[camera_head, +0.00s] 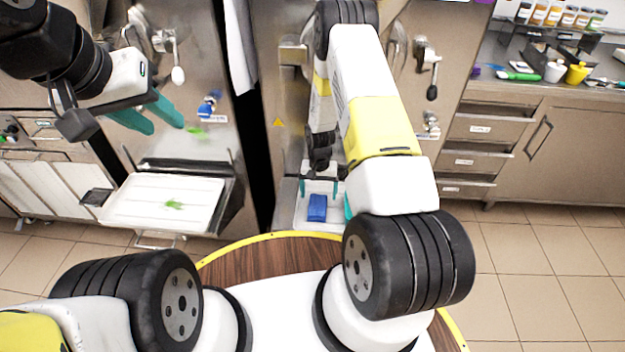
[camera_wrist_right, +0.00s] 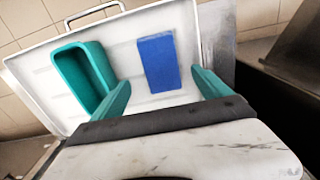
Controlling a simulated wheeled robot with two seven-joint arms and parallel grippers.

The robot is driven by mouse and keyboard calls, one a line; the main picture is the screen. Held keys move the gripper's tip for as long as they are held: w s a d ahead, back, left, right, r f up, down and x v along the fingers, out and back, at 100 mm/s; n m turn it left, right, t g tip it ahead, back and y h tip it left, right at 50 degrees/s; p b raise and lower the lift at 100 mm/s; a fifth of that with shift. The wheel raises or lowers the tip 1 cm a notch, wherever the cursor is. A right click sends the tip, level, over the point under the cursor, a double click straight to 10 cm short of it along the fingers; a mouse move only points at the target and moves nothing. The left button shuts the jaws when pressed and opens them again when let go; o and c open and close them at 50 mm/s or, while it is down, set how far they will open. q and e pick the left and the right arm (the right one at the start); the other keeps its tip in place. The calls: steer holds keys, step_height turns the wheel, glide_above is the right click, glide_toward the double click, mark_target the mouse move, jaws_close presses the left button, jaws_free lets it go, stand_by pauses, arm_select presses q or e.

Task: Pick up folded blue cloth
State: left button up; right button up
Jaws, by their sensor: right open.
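The folded blue cloth (camera_head: 317,207) lies flat in a white tray (camera_head: 303,213) in front of the right-hand machine. In the right wrist view the cloth (camera_wrist_right: 158,64) is a plain blue rectangle on the tray floor (camera_wrist_right: 128,62). My right gripper (camera_head: 319,187) is open above the tray. Its two teal fingers (camera_wrist_right: 163,92) show on either side of the cloth's near end, with nothing between them; contact cannot be told. My left gripper (camera_head: 165,127) is open and empty in front of the left machine.
A teal open container (camera_wrist_right: 80,78) sits in the same tray, beside the cloth. A second white tray (camera_head: 140,201) with a green smear stands below the left machine. A counter with drawers (camera_head: 487,128), bottles and cups is at right.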

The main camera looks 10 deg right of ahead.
mark_target(318, 205)
steer(key=f, duration=0.6)
steer(key=shift+s+a, duration=0.2)
steer(key=c, duration=1.5)
steer(key=shift+o, duration=0.2)
steer(key=shift+r, duration=0.1)
step_height(318, 205, up, 4)
steer(key=shift+f, duration=0.2)
steer(key=s+a+r, duration=0.1)
steer(key=s+a, duration=0.9)
steer(key=a, duration=0.2)
steer(key=shift+s+r, duration=0.15)
steer(key=shift+s, duration=0.2)
